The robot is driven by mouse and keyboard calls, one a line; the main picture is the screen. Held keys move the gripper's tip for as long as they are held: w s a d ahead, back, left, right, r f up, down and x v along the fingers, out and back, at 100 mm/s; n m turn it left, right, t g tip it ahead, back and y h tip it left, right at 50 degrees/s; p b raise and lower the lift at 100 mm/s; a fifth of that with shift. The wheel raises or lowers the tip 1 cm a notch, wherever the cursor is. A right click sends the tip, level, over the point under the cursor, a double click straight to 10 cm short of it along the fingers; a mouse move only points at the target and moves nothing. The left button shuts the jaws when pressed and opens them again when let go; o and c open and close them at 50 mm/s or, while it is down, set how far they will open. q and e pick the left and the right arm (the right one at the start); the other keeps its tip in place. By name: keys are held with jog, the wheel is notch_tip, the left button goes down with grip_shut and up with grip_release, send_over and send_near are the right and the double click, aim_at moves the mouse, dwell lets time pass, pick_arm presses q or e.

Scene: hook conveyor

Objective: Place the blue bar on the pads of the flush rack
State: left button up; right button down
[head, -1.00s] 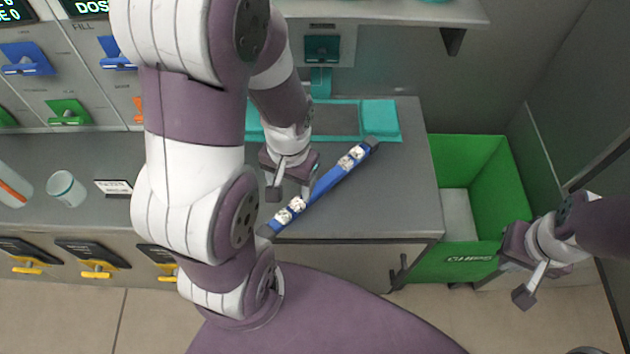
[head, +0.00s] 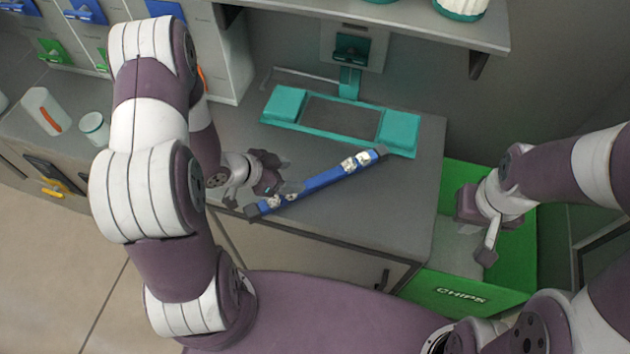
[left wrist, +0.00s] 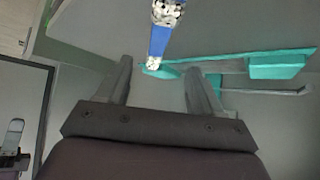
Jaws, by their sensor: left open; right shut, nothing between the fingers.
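The blue bar (head: 325,179) lies slantwise on the grey counter, with dark ends and pale speckled patches along its top. The teal flush rack (head: 341,117) stands behind it, with a raised pad (head: 398,130) at its right and another (head: 285,103) at its left. My left gripper (head: 285,188) is open at the bar's near left part; I cannot tell whether it touches. In the left wrist view the bar (left wrist: 160,37) shows beyond the open fingers, and a teal pad (left wrist: 276,67) is at right. My right gripper (head: 480,240) is shut and empty above the green bin.
The green bin (head: 465,292) marked CHIPS stands right of the counter (head: 400,200). A shelf (head: 400,22) overhangs the rack. A white cup (head: 95,128) and a white bottle with an orange stripe (head: 47,110) stand at left. The counter right of the bar is clear.

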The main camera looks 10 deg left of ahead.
aim_at(317, 179)
pick_arm(q)
jog(key=x, duration=1)
jog(key=shift+d+f+p, duration=0.25)
jog(key=shift+p, duration=0.05)
jog(key=c, duration=1.1)
grip_shut()
jog(key=shift+r, duration=0.15)
